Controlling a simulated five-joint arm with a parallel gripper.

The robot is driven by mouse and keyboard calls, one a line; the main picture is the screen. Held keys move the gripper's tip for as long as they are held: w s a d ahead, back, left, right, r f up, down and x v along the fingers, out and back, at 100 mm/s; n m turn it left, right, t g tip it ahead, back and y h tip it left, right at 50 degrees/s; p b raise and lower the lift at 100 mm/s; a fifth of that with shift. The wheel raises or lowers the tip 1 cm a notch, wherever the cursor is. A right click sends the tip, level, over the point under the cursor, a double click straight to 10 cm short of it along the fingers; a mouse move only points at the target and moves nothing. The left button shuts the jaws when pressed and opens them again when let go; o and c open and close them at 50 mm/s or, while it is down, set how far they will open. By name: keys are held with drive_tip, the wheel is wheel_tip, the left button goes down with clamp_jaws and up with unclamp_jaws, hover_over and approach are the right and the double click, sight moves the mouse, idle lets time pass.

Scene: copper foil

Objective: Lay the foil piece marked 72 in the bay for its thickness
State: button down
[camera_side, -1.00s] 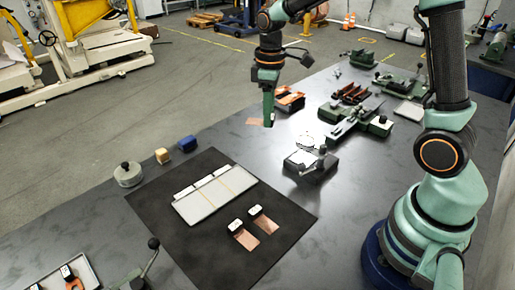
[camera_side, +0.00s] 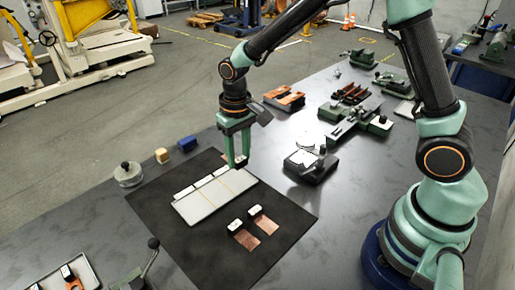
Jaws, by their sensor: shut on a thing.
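My gripper (camera_side: 238,163) is above the far right end of the pale bay tray (camera_side: 205,208), pointing down. It is shut on a small piece with a white tag (camera_side: 240,158), mostly hidden by the fingers; I cannot read its mark. The tray lies on a black mat, split into bays by thin dividers, with pale labels along its far edge. Two copper foil pieces with white-topped holders, one nearer (camera_side: 247,239) and one to its right (camera_side: 266,224), lie on the mat in front of the tray. Their marks are too small to read.
A round grey weight (camera_side: 127,174), a tan block (camera_side: 162,156) and a blue block (camera_side: 187,143) stand beyond the mat. A dark device with a dial (camera_side: 311,163) stands right of the mat. Green tooling (camera_side: 357,123) is further back. The mat's near left part is bare.

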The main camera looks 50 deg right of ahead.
sight(240, 167)
drive_tip(key=shift+f, duration=2.3)
drive_tip(key=shift+f, duration=1.4)
idle(0.3)
drive_tip(key=c, duration=0.7)
unclamp_jaws()
drive_tip(key=shift+c, duration=0.2)
drive_tip(key=shift+r, duration=0.2)
drive_tip(key=shift+r, duration=1.35)
drive_tip(key=o, duration=0.6)
drive_tip(key=shift+c, duration=0.2)
